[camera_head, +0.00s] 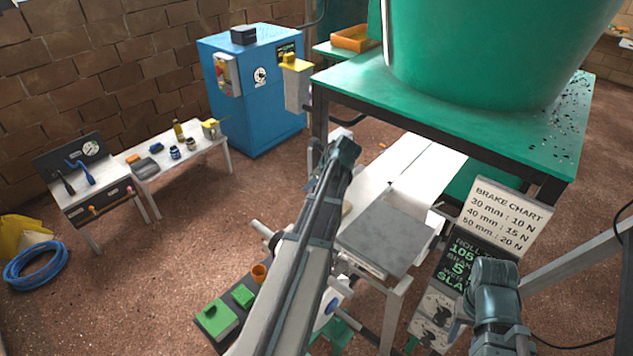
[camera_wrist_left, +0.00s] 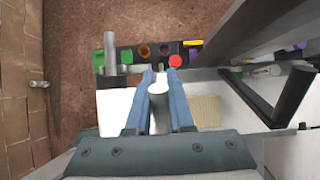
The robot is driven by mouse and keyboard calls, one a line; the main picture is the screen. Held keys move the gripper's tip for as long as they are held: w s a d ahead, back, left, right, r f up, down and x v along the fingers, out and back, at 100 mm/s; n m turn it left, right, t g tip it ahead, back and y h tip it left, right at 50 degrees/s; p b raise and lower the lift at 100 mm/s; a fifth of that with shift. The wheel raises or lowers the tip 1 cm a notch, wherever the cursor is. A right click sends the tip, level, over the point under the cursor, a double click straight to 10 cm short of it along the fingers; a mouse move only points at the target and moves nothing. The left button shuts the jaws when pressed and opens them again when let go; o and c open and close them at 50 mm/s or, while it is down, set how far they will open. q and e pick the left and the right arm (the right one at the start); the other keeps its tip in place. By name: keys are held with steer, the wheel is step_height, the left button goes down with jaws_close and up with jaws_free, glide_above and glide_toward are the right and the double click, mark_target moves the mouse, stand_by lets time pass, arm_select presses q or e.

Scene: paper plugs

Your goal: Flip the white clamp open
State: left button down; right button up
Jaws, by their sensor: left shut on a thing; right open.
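In the left wrist view, my left gripper (camera_wrist_left: 159,88) has its two blue fingers closed on either side of a pale, round-ended bar (camera_wrist_left: 159,106), which I take to be the white clamp's lever. The bar's far end and its hinge are hidden, so I cannot tell how far the clamp is open. In the head view my left arm crosses the middle and covers these fingers and the clamp. My right arm shows at the lower right, but its fingers are not in view.
A silver roller (camera_wrist_left: 110,52) stands near the fingers. A grey plate (camera_head: 388,238) and brake chart (camera_head: 507,216) are to the right.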

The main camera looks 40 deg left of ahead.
arm_select(q)
steer(key=shift+a+r+h+p, duration=0.15)
steer(key=shift+a+h+p, duration=0.15)
steer(key=shift+a, duration=0.15)
steer(key=c, duration=0.8)
jaws_free()
steer(key=shift+a, duration=0.1)
steer(key=p+v, duration=1)
steer(key=v, duration=0.2)
steer(key=shift+r+p, duration=0.15)
steer(key=shift+p, duration=0.25)
steer(key=shift+p+v, duration=0.65)
steer(key=shift+v, duration=0.1)
